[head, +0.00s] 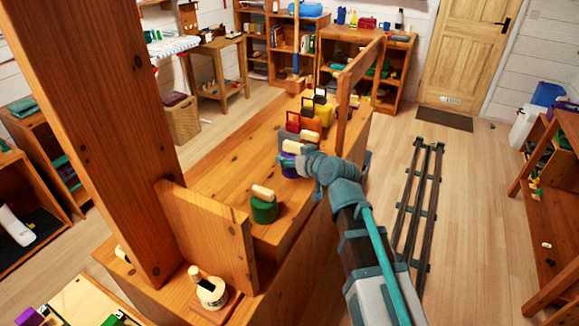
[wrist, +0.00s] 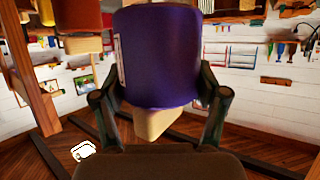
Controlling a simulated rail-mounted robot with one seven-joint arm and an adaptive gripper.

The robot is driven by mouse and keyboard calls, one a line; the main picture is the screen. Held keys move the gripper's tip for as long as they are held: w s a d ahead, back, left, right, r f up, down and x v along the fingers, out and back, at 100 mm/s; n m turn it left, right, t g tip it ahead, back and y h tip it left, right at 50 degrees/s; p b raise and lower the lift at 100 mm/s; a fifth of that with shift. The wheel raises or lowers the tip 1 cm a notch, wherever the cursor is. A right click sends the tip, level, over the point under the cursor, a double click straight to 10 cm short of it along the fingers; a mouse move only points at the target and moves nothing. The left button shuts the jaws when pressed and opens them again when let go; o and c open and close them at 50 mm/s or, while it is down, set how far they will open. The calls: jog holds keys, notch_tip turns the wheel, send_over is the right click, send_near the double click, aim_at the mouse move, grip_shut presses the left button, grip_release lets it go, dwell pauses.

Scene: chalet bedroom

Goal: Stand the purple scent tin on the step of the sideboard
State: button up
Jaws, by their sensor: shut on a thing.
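The purple scent tin (head: 289,168) is in my gripper (head: 297,160), over the right part of the wooden sideboard (head: 225,155). In the wrist view the purple tin (wrist: 158,55) fills the middle, with its cream top (wrist: 157,122) pointing down in the picture. The fingers of my gripper (wrist: 158,100) close on it from both sides. Whether its base touches the wood is hidden. I cannot tell for sure which level of the sideboard is the step.
A green tin with a cream top (head: 264,208) stands nearer on the sideboard. Several coloured items, among them a yellow one (head: 323,112), line up behind the purple tin. A thick post (head: 95,130) and an upright board (head: 205,235) rise at the near left.

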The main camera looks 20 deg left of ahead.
aim_at(289, 169)
jog(key=shift+w+a+f+p, duration=0.1)
jog(key=shift+w+a+f, duration=0.3)
jog(key=shift+f, duration=0.2)
jog(key=shift+w+a+f+p, duration=0.1)
jog(key=shift+w+a+f, duration=0.25)
jog(key=shift+f, duration=0.25)
jog(key=shift+w+a+f+p, duration=0.1)
jog(key=shift+w+a+f, duration=0.3)
jog(key=shift+f, duration=0.2)
notch_tip(289, 169, down, 2)
jog(key=shift+s+d+f+p, duration=0.1)
jog(key=shift+d+f+p, duration=0.1)
jog(key=shift+p, duration=0.25)
jog(key=shift+f, duration=0.2)
jog(key=shift+f+b, duration=0.25)
jog(key=shift+b, duration=0.05)
jog(key=o, duration=1.4)
jog(key=shift+o, duration=0.2)
jog(key=shift+r, duration=0.2)
